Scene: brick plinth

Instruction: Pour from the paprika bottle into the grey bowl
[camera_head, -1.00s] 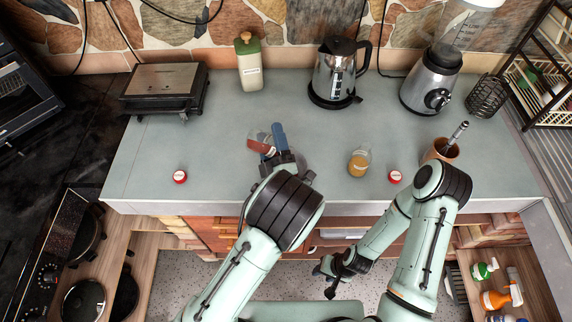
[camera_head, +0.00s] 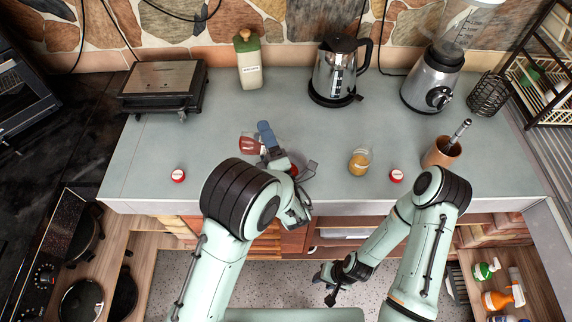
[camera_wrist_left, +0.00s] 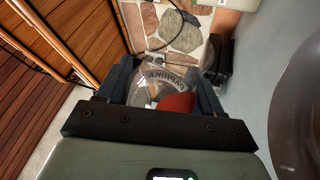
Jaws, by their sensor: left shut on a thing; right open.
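The paprika bottle (camera_head: 248,145) is clear with red powder inside. It is tilted over the counter, left of my left gripper (camera_head: 265,146), which is shut on it. In the left wrist view the bottle (camera_wrist_left: 165,86) lies between the two dark fingers, its label partly readable and red powder gathered low. My right gripper (camera_head: 326,283) is open and empty, below the counter front.
On the counter (camera_head: 210,130) stand a jar of yellowish spice (camera_head: 359,161), two red caps (camera_head: 178,176) (camera_head: 396,176), a brown cup (camera_head: 441,153), a kettle (camera_head: 335,72), a blender (camera_head: 433,82), a green-topped bottle (camera_head: 248,62) and a grill (camera_head: 163,88). The left middle is clear.

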